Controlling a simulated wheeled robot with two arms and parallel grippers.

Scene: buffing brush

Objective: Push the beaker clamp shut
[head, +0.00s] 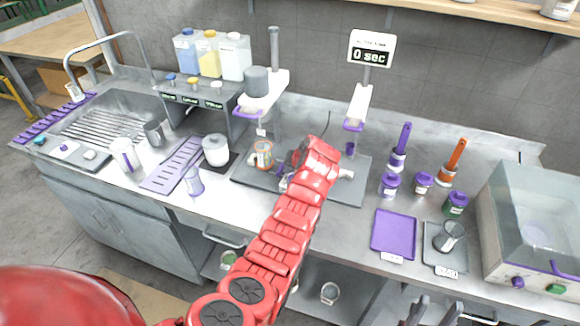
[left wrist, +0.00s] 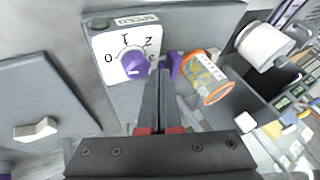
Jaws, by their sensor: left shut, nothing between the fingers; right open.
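The orange-rimmed beaker (head: 263,152) stands at the left end of the grey mixing station. In the left wrist view the beaker (left wrist: 208,76) shows as a clear cylinder with orange rims and a label. A small purple piece of the clamp (left wrist: 176,62) shows beside the beaker, partly behind my fingertips; I cannot tell how far the clamp is closed. My left gripper (left wrist: 160,75) is shut and empty, its tips close to the purple piece; contact is unclear. In the head view my left arm hides part of the station. My right gripper (head: 436,309) is open and empty at the bottom edge.
A purple speed knob (left wrist: 135,65) on a white panel is just left of my fingertips. A white lidded jar (head: 215,150) stands left of the beaker.

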